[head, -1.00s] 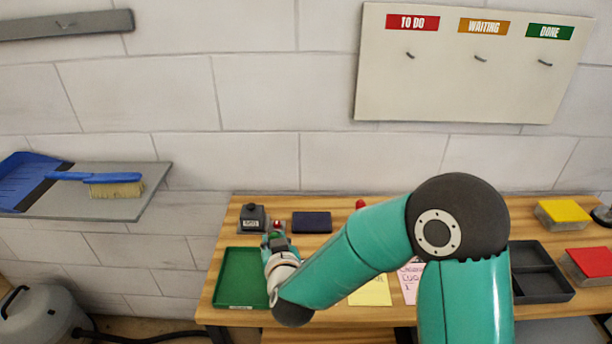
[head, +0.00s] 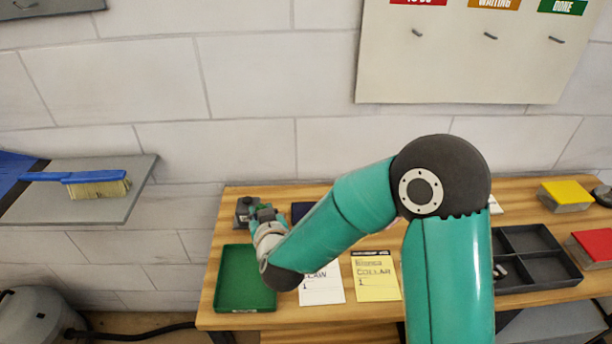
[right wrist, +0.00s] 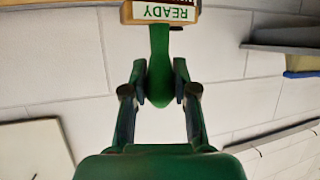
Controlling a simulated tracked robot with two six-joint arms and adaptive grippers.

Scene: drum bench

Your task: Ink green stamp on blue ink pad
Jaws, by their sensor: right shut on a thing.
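The green stamp's handle (right wrist: 160,60) is between the fingertips of my right gripper (right wrist: 164,88) in the right wrist view. Its block (right wrist: 160,12) carries a READY label, seen upside down. In the head view my right gripper (head: 264,215) is over the back left of the bench, beside a dark grey block (head: 243,207); a bit of green shows there. The blue ink pad (head: 301,209) lies just right of the gripper, partly hidden by my right arm. My left gripper is not in view.
A green tray (head: 243,280) lies at the bench's front left. White (head: 320,288) and yellow (head: 376,278) cards lie right of it. A black divided tray (head: 532,240), a yellow block (head: 566,192) and a red block (head: 596,245) are at the right. The wall stands behind.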

